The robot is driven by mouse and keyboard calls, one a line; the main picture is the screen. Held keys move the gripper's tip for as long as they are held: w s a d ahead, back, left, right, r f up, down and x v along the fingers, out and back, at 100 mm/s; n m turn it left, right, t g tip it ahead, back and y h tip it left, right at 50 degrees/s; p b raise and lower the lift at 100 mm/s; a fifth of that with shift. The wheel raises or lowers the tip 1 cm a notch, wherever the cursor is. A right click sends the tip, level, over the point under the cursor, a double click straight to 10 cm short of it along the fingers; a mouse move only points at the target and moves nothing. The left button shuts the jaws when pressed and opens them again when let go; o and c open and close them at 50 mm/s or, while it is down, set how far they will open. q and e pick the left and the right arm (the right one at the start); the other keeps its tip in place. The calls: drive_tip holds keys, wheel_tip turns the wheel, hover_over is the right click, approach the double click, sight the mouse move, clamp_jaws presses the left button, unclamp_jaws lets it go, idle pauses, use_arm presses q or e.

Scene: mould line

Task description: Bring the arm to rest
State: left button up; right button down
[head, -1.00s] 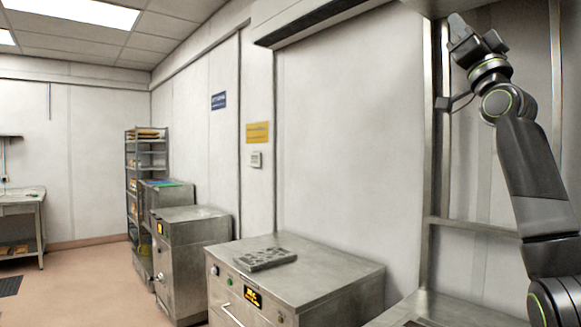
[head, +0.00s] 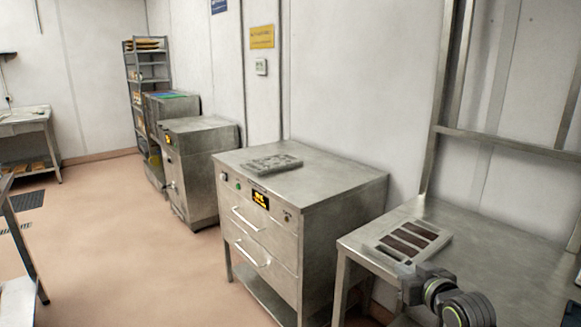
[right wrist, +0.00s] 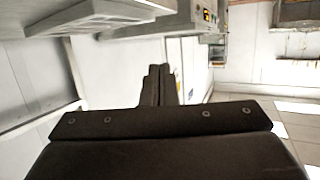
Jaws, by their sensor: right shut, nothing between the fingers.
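My right gripper (head: 410,287) is low at the bottom of the head view, in front of the steel table at the right. In the right wrist view its two dark fingers (right wrist: 158,86) are together with nothing between them. Only the gripper and the wrist links of that arm show in the head view. My left gripper is in neither current view.
A mould with dark brown bars (head: 405,241) lies on the steel table (head: 490,262), close beyond my right gripper. A steel cabinet (head: 330,183) with drawers carries a grey mould (head: 273,163). A shelf rack (head: 148,68) stands farther back. The floor (head: 120,235) at the left is mostly clear.

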drive_tip(key=s+d+f+m+g+h, duration=0.1)
drive_tip(key=s+f+g+h, duration=0.15)
drive_tip(key=s+f, duration=0.9)
drive_tip(key=s+d+f+m+g+h, duration=0.15)
drive_tip(key=s+f+g, duration=0.25)
drive_tip(key=s+f, duration=0.75)
drive_tip(key=s+d+r+g, duration=0.2)
drive_tip(key=s+g, duration=0.2)
drive_tip(key=s, duration=1.4)
wheel_tip(320, 180, down, 24)
drive_tip(key=d+g, duration=0.1)
drive_tip(key=s+a+f+g, duration=0.1)
drive_tip(key=s+f, duration=1.4)
drive_tip(key=f, duration=0.1)
drive_tip(key=shift+s+f, duration=0.2)
drive_tip(key=shift+s, duration=0.05)
drive_tip(key=shift+m+g, duration=0.25)
